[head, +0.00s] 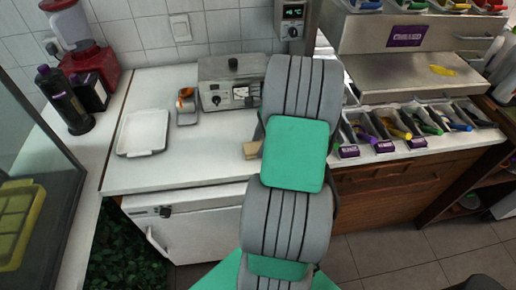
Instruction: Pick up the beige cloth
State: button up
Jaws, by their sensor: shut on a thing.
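The beige cloth (252,149) is a small light-tan piece on the white counter, just left of my arm's green panel. My arm reaches over the counter and covers much of the area around it. Only a dark edge of my gripper (259,132) shows beside the arm, right by the cloth. My gripper is shut on the cloth. Its fingertips are mostly hidden behind the arm, and I cannot tell whether the cloth is clear of the counter.
A white tray (143,132) and a small metal holder (187,106) stand left on the counter. A metal appliance (226,82) stands behind. Right of my arm are topping bins with colored scoops (402,132). The front left counter is clear.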

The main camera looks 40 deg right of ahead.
aim_at(256, 146)
jog(key=shift+c, duration=1)
jog(key=shift+r, duration=0.1)
jog(key=shift+r, duration=0.35)
notch_tip(256, 146, up, 3)
jog(key=shift+s+f, duration=0.1)
jog(key=shift+f, duration=0.05)
jog(key=s+r, duration=0.9)
jog(key=s, duration=0.4)
jog(key=shift+s+a+r, duration=0.2)
jog(key=shift+s+a, duration=0.2)
